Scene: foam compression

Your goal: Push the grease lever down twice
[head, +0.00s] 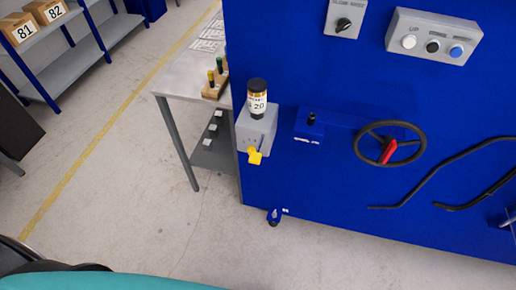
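The grease unit (257,131) is a grey box mounted at the left edge of the blue machine, with a clear and black bottle (257,98) marked 20 standing upright on top. A yellow lever (254,155) sticks out at the bottom front of the unit; I take it to be the grease lever. Nothing is touching it. Neither of my grippers shows in the head view.
The blue machine (300,60) fills the right side, with a handwheel (390,144), a button panel (434,38) and dark bent bars (450,165) in front. A grey table (180,83) stands left of the unit. The floor (130,190) in front is clear.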

